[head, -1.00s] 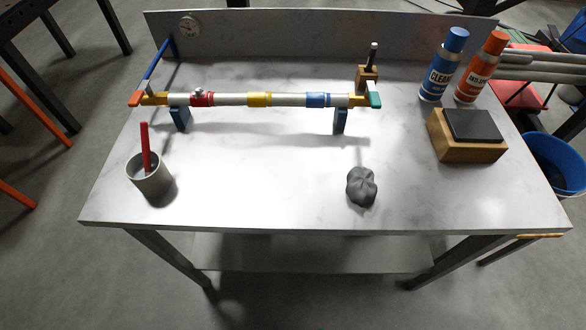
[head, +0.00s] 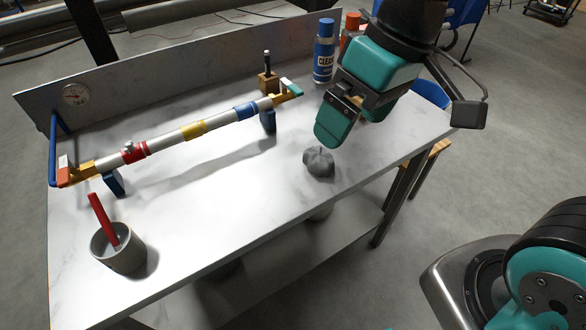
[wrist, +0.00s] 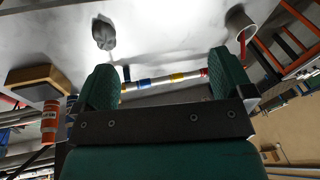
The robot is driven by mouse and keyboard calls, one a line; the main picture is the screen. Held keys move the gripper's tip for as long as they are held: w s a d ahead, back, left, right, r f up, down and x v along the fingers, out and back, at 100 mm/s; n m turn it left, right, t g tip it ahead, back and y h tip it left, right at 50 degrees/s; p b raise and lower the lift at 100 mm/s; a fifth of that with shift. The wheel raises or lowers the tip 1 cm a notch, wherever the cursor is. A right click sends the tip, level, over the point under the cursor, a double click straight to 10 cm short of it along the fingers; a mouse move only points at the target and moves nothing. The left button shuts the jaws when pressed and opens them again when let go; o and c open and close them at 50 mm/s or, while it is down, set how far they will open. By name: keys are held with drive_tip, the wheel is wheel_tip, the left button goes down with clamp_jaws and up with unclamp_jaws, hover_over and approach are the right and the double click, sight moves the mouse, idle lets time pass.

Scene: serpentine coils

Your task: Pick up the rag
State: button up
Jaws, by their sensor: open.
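The rag is a crumpled grey lump (head: 319,163) on the marble-topped table near its front right edge. In the wrist view the rag (wrist: 104,33) is at the upper left, beyond the left fingertip and apart from it. My gripper (head: 338,125) is above the table just behind and above the rag in the head view. In the wrist view my gripper (wrist: 160,85) shows two green fingers spread wide with nothing between them but a view of the pipe.
A pipe with red, yellow and blue bands (head: 193,131) spans the table on blue stands. A grey cup with a red stick (head: 118,249) stands at front left. A blue spray can (head: 324,50) stands at the back. A wood block (wrist: 33,80) is near the rag. The table's front middle is clear.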

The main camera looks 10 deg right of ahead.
drive_tip(key=w+d+f+m+t+h+b, duration=0.1)
drive_tip(key=w+d+f+b, duration=0.1)
drive_tip(key=w+f, duration=0.45)
drive_tip(key=w+d+f+m+h+b, duration=0.2)
drive_tip(key=w+d+f+b, duration=0.15)
drive_tip(key=w, duration=0.65)
drive_tip(key=p, duration=0.2)
approach(320, 153)
drive_tip(key=f, duration=0.3)
drive_tip(key=w+f, duration=0.1)
drive_tip(key=f, duration=0.1)
drive_tip(key=shift+d+f, duration=0.15)
drive_tip(key=shift+d, duration=0.1)
drive_tip(key=f, duration=0.5)
drive_tip(key=shift+w+a+f+p, duration=0.3)
drive_tip(key=shift+a, duration=0.1)
drive_tip(key=c, duration=1)
